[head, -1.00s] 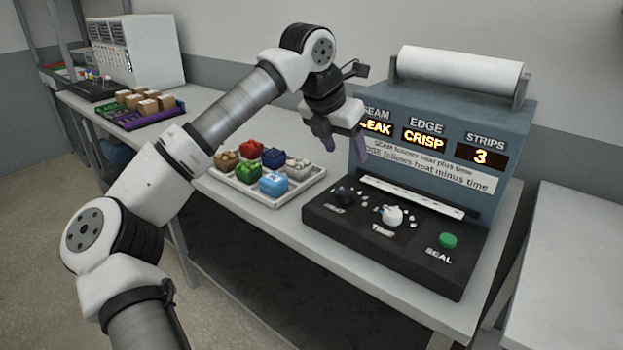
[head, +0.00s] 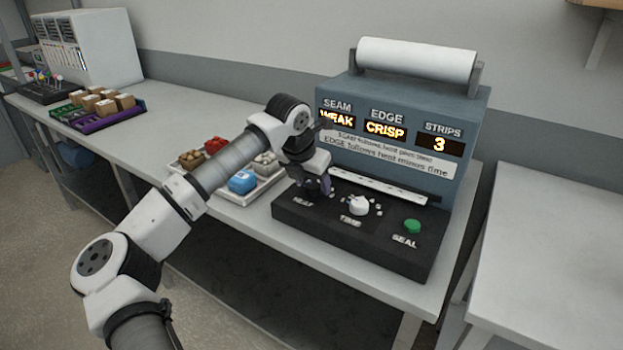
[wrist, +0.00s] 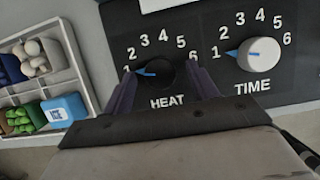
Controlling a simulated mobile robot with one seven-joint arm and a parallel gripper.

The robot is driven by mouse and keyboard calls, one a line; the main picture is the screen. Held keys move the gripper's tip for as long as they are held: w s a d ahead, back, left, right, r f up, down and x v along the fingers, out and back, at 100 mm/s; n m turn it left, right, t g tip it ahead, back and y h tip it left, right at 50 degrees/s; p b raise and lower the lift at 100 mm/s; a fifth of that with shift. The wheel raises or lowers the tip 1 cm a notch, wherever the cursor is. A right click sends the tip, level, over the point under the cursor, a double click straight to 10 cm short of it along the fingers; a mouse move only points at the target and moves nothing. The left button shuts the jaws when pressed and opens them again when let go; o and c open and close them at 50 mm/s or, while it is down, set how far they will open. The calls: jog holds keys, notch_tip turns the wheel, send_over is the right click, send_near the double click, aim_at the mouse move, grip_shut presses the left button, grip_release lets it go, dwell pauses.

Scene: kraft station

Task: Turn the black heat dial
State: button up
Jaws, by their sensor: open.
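The black heat dial (wrist: 157,74) shows in the wrist view with its blue pointer turned toward the 1 on its printed scale of 1 to 6. My gripper (wrist: 163,78) is open, with one purple finger on each side of the dial. I cannot tell whether the fingers touch it. In the head view my gripper (head: 314,186) is down over the left end of the sealer's black control panel (head: 378,243) and mostly hides the dial. The display reads SEAM WEAK (head: 337,119), EDGE CRISP (head: 385,129) and STRIPS 3 (head: 439,144).
The white time dial (wrist: 258,54) is just right of my gripper, its pointer near 1. A green seal button (head: 412,227) is farther right. A tray (head: 262,192) of coloured items stands close on the left. A white roll (head: 416,60) tops the machine.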

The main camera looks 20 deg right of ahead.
jog(key=shift+f, duration=0.15)
jog(key=shift+c, duration=0.2)
jog(key=c, duration=0.9)
jog(key=shift+c, duration=0.2)
jog(key=shift+w+m+g+h, duration=0.1)
jog(key=shift+m+g+h, duration=0.3)
jog(key=shift+m, duration=1)
jog(key=shift+w+m+g+h, duration=0.15)
jog(key=shift+m+g, duration=0.45)
jog(key=shift+m, duration=0.8)
jog(key=o, duration=1)
